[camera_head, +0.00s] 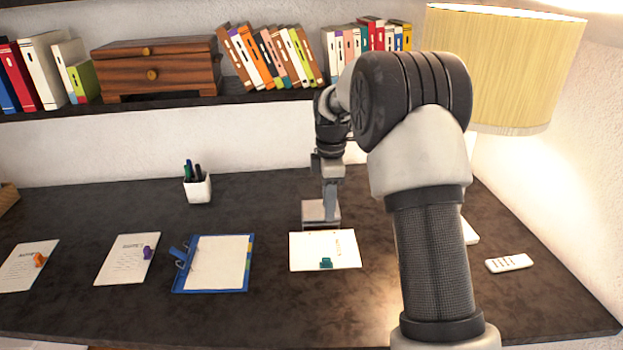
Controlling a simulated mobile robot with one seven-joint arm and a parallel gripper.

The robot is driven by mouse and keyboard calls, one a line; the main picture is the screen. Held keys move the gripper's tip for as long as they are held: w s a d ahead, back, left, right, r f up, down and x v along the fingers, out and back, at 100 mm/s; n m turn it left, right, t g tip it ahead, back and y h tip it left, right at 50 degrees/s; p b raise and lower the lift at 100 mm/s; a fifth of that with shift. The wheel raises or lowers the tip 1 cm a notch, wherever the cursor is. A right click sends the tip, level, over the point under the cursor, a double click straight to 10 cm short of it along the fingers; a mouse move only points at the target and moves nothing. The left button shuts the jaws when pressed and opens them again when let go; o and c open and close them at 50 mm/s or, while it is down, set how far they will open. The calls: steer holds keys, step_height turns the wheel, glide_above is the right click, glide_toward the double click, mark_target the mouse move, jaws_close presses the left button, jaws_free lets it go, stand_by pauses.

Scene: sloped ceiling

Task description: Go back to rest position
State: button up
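My arm rises from the bottom right and bends forward over the dark desk (100,215). My gripper (331,215) points down near the middle of the desk. It is at or just above a small pale-topped block (314,211) that stands behind a white sheet with a teal clip (300,252). The fingertips are small and seen from behind, so I cannot tell whether they touch the block or how far apart they are. My forearm hides part of the desk on the right.
A pen cup (198,188) stands at the back left. A blue clipboard (213,287) and two clipped sheets (122,262) (22,270) lie to the left. A white remote (509,263) and a lamp (520,70) are at right. A bookshelf (60,111) overhangs the back.

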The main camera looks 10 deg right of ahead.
steer(key=s+r+m+t+p, duration=0.15)
steer(key=s+r+m, duration=0.25)
steer(key=s+r, duration=0.4)
steer(key=s+r+m+t+p, duration=0.15)
steer(key=s+r+m, duration=0.35)
steer(key=r, duration=0.5)
steer(key=s+r+m+t+p, duration=0.2)
steer(key=s+m, duration=0.6)
steer(key=s, duration=1.1)
steer(key=shift+s+d+r+t+p, duration=0.15)
steer(key=shift+s+r+t+p, duration=0.2)
steer(key=shift+r+p, duration=0.4)
